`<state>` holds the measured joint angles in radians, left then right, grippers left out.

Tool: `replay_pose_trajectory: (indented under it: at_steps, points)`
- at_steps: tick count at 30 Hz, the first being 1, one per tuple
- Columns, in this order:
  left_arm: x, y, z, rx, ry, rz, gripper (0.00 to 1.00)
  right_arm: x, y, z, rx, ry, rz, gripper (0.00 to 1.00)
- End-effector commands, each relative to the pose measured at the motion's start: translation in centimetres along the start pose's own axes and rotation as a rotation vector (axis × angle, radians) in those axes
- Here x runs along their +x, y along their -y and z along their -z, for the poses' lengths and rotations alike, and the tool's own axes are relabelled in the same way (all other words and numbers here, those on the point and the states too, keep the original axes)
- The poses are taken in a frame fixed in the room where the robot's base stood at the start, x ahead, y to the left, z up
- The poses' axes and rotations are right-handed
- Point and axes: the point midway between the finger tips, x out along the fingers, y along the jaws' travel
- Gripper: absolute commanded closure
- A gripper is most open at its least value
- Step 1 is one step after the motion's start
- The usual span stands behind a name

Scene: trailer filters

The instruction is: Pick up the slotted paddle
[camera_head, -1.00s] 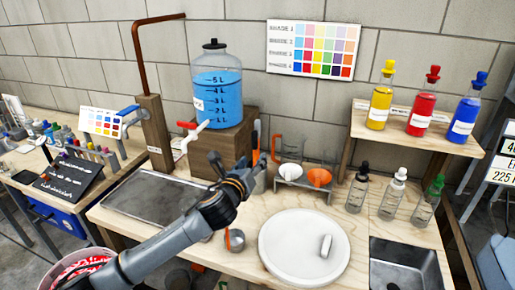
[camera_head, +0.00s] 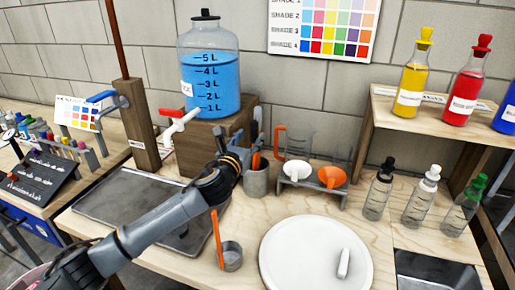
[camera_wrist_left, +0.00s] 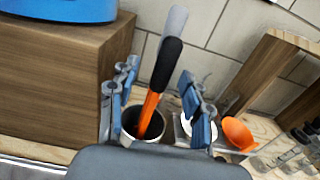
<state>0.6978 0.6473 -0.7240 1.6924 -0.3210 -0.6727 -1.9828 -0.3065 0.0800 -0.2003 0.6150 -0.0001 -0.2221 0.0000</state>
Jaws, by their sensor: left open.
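A grey metal cup (camera_head: 256,182) stands on the wooden bench beside the wooden block and holds upright tools. In the left wrist view, an orange shaft with a black upper part (camera_wrist_left: 166,66) leans out of the cup (camera_wrist_left: 142,124), with a pale grey piece behind it. I cannot make out any slots, so which tool is the slotted paddle is unclear. My left gripper (camera_head: 238,152) is open and empty at the cup's upper left. In the left wrist view, its fingers (camera_wrist_left: 160,76) stand either side of the black-and-orange tool, with visible gaps.
A rack (camera_head: 312,186) with beakers and funnels is right of the cup. The blue-liquid jar (camera_head: 210,80) stands on a wooden block (camera_head: 202,150) to the left.

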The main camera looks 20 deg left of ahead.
Motion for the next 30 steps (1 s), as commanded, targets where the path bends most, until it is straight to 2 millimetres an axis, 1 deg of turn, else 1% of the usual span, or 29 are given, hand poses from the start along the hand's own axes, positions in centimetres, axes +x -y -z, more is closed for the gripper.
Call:
replay_pose_trajectory:
  at_steps: [3, 5, 8, 15, 18, 21, 27, 28, 29, 30]
  points:
    - [1.3, 0.1, -0.1, -0.002, 0.001, -0.001, 0.51, -0.1, -0.1, 0.7, 0.0, -0.01, -0.001, 0.6]
    - [1.7, 0.1, -0.1, -0.003, 0.001, 0.0, 0.51, -0.1, -0.1, 0.8, 0.0, -0.013, -0.001, 0.6]
    - [2.4, 0.1, -0.1, -0.003, 0.001, -0.001, 0.51, -0.2, -0.1, 0.9, 0.0, -0.014, -0.001, 0.6]
    - [5.6, 0.3, 0.3, -0.004, 0.001, -0.001, 0.51, -0.3, -0.1, 0.9, 0.0, -0.014, -0.001, 0.6]
    - [6.6, 0.3, 0.3, -0.002, 0.001, 0.0, 0.51, -0.3, -0.1, 0.9, 0.0, -0.014, -0.001, 0.6]
    - [7.0, 0.3, 0.4, -0.001, 0.0, -0.001, 0.51, -0.3, -0.1, 0.9, 0.0, -0.014, -0.001, 0.6]
    - [7.0, 0.3, 0.4, -0.001, 0.0, 0.0, 0.51, -0.3, -0.1, 0.9, 0.0, -0.014, -0.001, 0.6]
    - [7.0, 0.3, 0.4, -0.001, 0.0, 0.0, 0.53, -0.3, -0.1, 0.9, 0.0, -0.014, -0.002, 0.6]
    - [7.0, 0.3, 0.4, -0.001, 0.0, 0.0, 0.59, -0.3, -0.1, 0.9, 0.0, -0.014, -0.001, 0.6]
    - [7.0, 0.3, 0.4, -0.001, 0.0, 0.0, 0.67, -0.3, -0.1, 0.9, 0.0, -0.014, -0.002, 0.6]
